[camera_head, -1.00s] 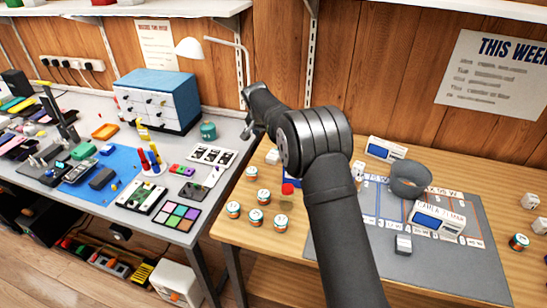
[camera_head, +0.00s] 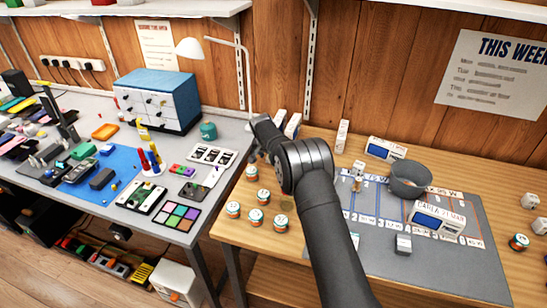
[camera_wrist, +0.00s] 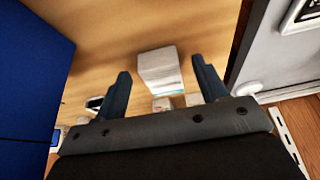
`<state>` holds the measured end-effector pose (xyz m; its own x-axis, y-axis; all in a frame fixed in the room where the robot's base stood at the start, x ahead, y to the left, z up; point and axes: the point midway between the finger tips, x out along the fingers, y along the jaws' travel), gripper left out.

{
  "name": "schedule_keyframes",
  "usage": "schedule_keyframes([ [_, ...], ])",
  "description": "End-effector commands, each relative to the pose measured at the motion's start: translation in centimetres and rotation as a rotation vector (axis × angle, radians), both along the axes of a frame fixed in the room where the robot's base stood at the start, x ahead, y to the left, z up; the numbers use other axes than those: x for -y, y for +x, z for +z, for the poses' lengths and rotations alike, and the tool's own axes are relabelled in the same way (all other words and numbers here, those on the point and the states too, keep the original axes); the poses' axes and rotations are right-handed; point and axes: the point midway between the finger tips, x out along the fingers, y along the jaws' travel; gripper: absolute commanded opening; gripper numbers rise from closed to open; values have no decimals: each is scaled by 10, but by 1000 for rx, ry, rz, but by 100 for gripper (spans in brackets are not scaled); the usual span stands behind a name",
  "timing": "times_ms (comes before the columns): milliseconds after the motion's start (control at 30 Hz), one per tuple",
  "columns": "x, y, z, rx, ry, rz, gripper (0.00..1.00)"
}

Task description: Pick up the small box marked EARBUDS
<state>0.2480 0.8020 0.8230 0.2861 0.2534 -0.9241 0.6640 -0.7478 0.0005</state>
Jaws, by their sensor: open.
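In the wrist view, a small white box (camera_wrist: 158,66) stands out beyond my open gripper (camera_wrist: 160,80), between the lines of the two dark fingers, with a gap on each side. No EARBUDS lettering is readable on it, so I cannot tell whether it is the box named. In the head view, my arm hides most of my gripper and the table under it. Two white boxes (camera_head: 293,125) lean near the wall behind my arm, and a tall white box (camera_head: 342,135) stands to their right. Their markings are too small to read.
Several small round tins (camera_head: 256,216) stand at the wooden table's left front. A dark bowl (camera_head: 410,178) and a white-and-blue box (camera_head: 437,220) are on the grey mat (camera_head: 450,262). In the wrist view, a large blue surface (camera_wrist: 35,70) fills the left side.

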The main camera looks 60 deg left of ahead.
Motion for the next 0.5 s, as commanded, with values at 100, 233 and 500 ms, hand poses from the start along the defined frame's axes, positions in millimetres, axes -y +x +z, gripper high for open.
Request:
schedule_keyframes([
  [100, -1, 1, -3, 0, 1, 0, 66],
  [233, -1, 1, -3, 0, 1, 0, 66],
  [500, -1, 1, -3, 0, 1, 0, 25],
])
